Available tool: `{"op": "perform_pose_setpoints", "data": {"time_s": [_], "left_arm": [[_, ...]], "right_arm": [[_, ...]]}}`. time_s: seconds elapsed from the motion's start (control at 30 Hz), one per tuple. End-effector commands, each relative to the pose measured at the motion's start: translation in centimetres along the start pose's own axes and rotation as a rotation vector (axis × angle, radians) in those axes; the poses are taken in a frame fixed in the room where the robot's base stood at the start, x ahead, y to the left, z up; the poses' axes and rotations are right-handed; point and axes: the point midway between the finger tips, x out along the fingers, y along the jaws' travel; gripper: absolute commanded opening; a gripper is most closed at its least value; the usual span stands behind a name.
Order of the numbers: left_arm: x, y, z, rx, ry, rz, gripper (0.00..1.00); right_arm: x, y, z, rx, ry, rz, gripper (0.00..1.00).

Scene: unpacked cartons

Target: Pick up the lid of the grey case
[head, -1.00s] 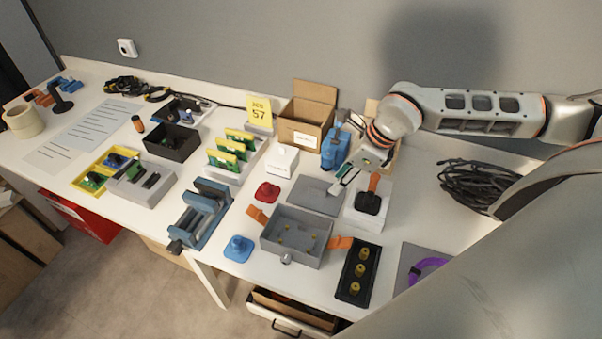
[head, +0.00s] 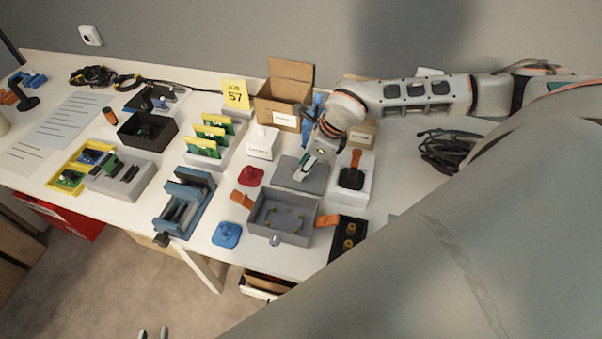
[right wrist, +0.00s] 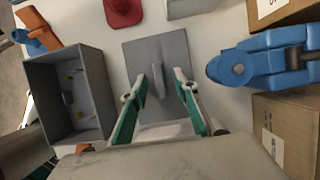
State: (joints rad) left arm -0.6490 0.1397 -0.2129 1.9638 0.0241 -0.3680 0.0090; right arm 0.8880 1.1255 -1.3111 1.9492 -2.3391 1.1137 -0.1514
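The lid (head: 286,172) is a flat grey plate lying on the white table behind the open grey case (head: 268,231). In the right wrist view the lid (right wrist: 137,62) has a raised grip bar (right wrist: 157,82) in its middle, and the case (right wrist: 93,80) is at its left. My right gripper (head: 303,171) is over the lid. Its teal-padded fingers (right wrist: 159,77) are apart, one on each side of the bar, with nothing gripped. Whether the tips touch the lid I cannot tell. My left gripper (head: 153,332) shows only two separated fingertips at the bottom edge, in front of the table.
A white block with a black-and-orange tool (head: 352,178) stands right of the lid. A white box (head: 262,146) and a cardboard carton (head: 284,108) are behind. A red part (head: 250,176) lies left. In the wrist view a blue object (right wrist: 262,62) is close at right.

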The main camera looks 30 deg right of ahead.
Motion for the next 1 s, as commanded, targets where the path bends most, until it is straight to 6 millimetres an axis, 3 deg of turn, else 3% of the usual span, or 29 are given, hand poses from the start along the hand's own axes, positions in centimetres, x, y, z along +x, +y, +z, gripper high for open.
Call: {"op": "perform_pose_setpoints", "data": {"time_s": [0.17,0.3,0.77,1.0], "left_arm": [[0.0,0.0,-0.1,0.0,0.001,0.0,0.26],[0.0,0.0,-0.1,0.0,0.001,0.0,0.26],[0.1,0.0,0.2,0.0,-0.002,0.0,0.26],[0.0,0.0,0.2,0.0,-0.003,0.0,0.26]], "right_arm": [[0.0,0.0,0.0,-0.001,-0.001,0.0,0.29],[0.0,0.0,0.0,-0.001,-0.001,0.0,0.0],[-0.3,0.0,0.2,-0.001,-0.002,-0.001,0.0],[-2.5,-0.1,1.2,-0.003,-0.004,-0.002,0.0]]}}
